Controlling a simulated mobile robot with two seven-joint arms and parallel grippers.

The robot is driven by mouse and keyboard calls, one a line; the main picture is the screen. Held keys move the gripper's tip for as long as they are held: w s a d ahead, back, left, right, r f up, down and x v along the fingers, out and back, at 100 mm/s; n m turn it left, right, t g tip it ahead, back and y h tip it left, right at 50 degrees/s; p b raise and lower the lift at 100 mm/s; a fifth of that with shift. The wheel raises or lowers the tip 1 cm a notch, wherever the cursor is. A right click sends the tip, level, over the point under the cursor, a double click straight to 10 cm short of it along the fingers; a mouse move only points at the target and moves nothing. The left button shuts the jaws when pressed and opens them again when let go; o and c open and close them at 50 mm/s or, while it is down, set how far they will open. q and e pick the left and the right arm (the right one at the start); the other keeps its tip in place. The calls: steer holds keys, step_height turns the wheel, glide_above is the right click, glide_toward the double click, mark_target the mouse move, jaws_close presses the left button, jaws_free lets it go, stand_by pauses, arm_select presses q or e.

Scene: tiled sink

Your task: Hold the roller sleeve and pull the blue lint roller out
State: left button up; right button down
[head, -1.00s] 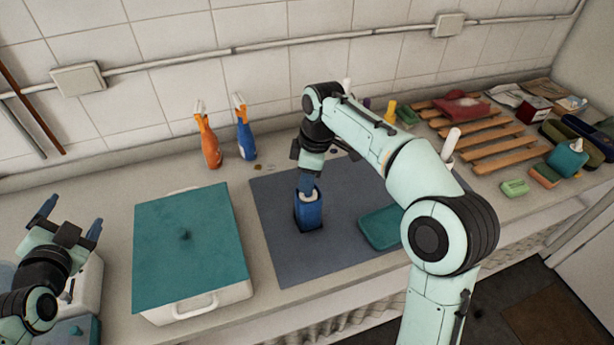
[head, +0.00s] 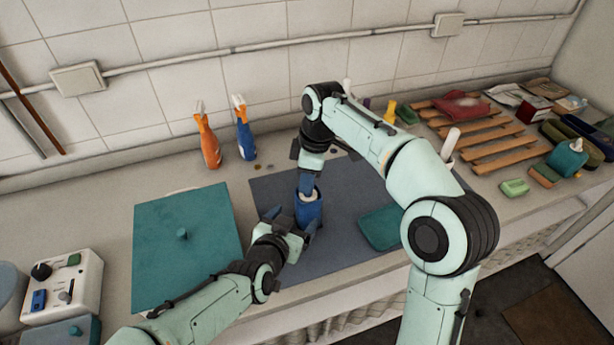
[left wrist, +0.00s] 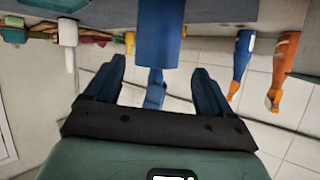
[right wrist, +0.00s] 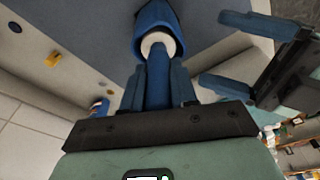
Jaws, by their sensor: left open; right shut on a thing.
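The blue roller sleeve (head: 310,213) stands upright on the grey mat, with the white roller (right wrist: 157,42) showing in its mouth. My right gripper (head: 306,182) is above it, pointing down and shut on the blue lint roller's handle (right wrist: 158,78). My left gripper (head: 293,222) is low at the sleeve's left front side, open, its fingers pointing towards the sleeve. In the left wrist view the sleeve (left wrist: 158,35) lies ahead, between the lines of the two spread fingers, with gaps on both sides. The left fingers also show at the right of the right wrist view (right wrist: 245,55).
A teal flat item (head: 380,227) lies on the mat's right. Orange (head: 208,145) and blue (head: 245,135) spray bottles stand behind. A wooden rack (head: 490,135) is far right.

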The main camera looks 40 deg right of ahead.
mark_target(303, 221)
arm_select(q)
steer(key=f, duration=0.2)
steer(key=f+n, duration=0.1)
steer(key=shift+s+a+f+y, duration=0.1)
steer(key=shift+s+f+y, duration=0.05)
steer(key=shift+s+y, duration=0.15)
steer(key=shift+w+d+f, duration=0.2)
steer(key=shift+f, duration=0.35)
steer(key=x, duration=0.7)
steer(key=shift+w+d+f, duration=0.1)
steer(key=shift+d+f, duration=0.1)
steer(key=shift+w+d+f, duration=0.3)
steer(key=shift+d, duration=0.15)
arm_select(e)
steer(key=shift+a, duration=0.15)
arm_select(q)
steer(key=shift+w+d+f, duration=0.1)
steer(key=shift+d, duration=0.1)
steer(key=shift+c, duration=0.8)
steer(key=o, duration=0.5)
